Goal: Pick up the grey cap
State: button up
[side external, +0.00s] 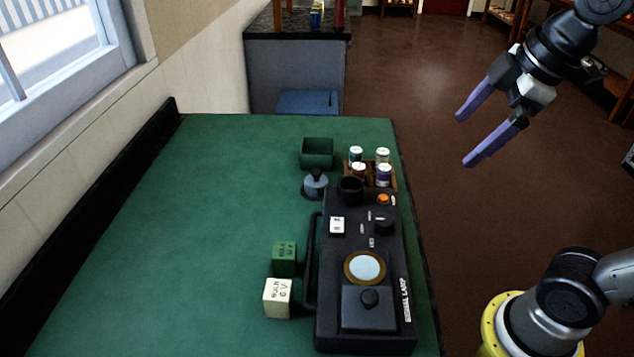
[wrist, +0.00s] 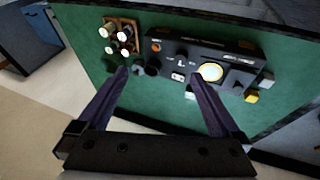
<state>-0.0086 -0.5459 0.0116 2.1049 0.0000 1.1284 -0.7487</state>
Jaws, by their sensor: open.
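The grey cap (side external: 315,185), a blunt cone with a dark knob on top, stands upright on the green table at the left of the black device's far end. In the wrist view a small greyish shape beside the left finger seems to be the cap (wrist: 138,67), but it is too small and dark to be sure. My gripper (side external: 464,140) is open and empty, high up and to the right of the table, well apart from the cap. Its two purple fingers also show spread in the wrist view (wrist: 158,76).
A long black device (side external: 385,280) with a round lens and handle fills the table's right side. A wooden rack (side external: 393,178) of several small jars and a green open box (side external: 317,153) stand near the cap. Green (side external: 284,258) and cream (side external: 277,298) blocks lie left. The table's left is clear.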

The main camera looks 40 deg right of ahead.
jog(key=w+r+n, duration=0.3)
jog(key=w, duration=0.4)
jog(key=n+g, duration=0.4)
jog(key=n, duration=0.2)
send_over(317, 171)
jog(key=d, duration=0.1)
notch_tip(317, 171, down, 9)
jog(key=shift+g, duration=0.5)
jog(key=f, duration=1.1)
jog(key=shift+w+a+f, duration=0.15)
jog(key=shift+a, duration=0.1)
jog(key=shift+a+f, duration=0.15)
jog(key=shift+f, duration=1.45)
jog(key=shift+a+f, duration=0.1)
jog(key=shift+f, duration=1.5)
jog(key=shift+c, duration=0.3)
